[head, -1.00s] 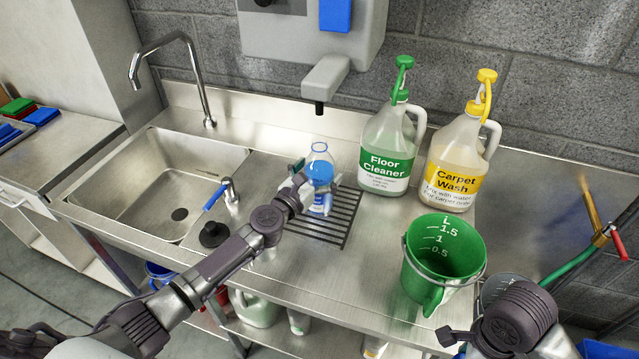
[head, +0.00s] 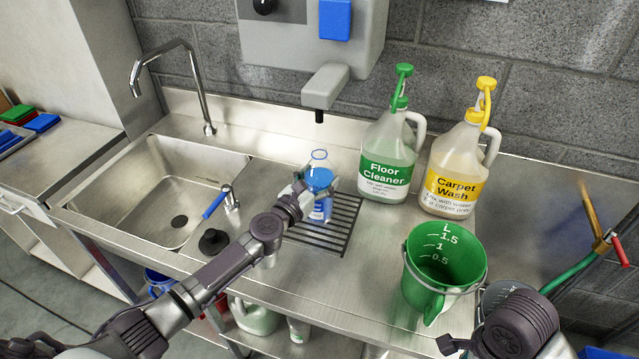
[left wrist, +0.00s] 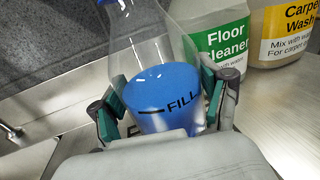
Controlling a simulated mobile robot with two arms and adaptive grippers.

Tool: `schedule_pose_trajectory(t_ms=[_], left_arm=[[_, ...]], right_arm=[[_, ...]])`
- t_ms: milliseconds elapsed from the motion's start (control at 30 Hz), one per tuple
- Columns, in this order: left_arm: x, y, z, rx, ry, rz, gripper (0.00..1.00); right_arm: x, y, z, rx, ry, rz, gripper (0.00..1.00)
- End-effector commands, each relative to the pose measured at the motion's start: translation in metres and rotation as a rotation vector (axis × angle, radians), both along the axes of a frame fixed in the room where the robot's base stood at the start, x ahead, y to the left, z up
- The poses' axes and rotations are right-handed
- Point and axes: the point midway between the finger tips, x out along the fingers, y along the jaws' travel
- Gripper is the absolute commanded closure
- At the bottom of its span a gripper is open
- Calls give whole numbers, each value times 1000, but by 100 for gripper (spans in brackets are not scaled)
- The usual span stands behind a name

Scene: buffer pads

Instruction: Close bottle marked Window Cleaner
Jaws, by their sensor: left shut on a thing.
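A clear bottle (head: 319,161) holding blue liquid stands upright over the drain grate. The left wrist view shows the bottle (left wrist: 160,88) close up with a "FILL" line; I cannot read the name Window Cleaner on it. Its neck looks uncapped in the head view; the left wrist view cuts off its top. My left gripper (head: 305,196) is shut on the bottle's body, with a green-padded finger on each side in the left wrist view (left wrist: 163,108). My right gripper's jaws are not clear at the lower right.
Floor Cleaner (head: 386,160) and Carpet Wash (head: 452,170) jugs stand right of the bottle. A green measuring bucket (head: 440,262) is at the front right. A dispenser nozzle (head: 320,100) hangs above the grate (head: 340,235). The sink (head: 165,190) lies left.

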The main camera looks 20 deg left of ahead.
Motion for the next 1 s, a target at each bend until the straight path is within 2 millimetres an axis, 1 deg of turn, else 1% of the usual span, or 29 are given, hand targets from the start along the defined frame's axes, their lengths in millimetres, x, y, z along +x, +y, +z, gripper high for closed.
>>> schedule_pose_trajectory(t_ms=[167, 367, 733, 1000], left_arm=[[1, 0, 6, 0, -5, 1, 94], [1, 0, 16, 1, -5, 0, 94], [1, 0, 47, 1, -5, -1, 94], [-7, -24, 61, -2, -5, -2, 94]], right_arm=[[0, 0, 3, 0, 0, 0, 66], [0, 0, 12, 0, 0, 0, 66], [0, 0, 36, 0, 0, 0, 66], [0, 0, 52, 0, 0, 0, 66]])
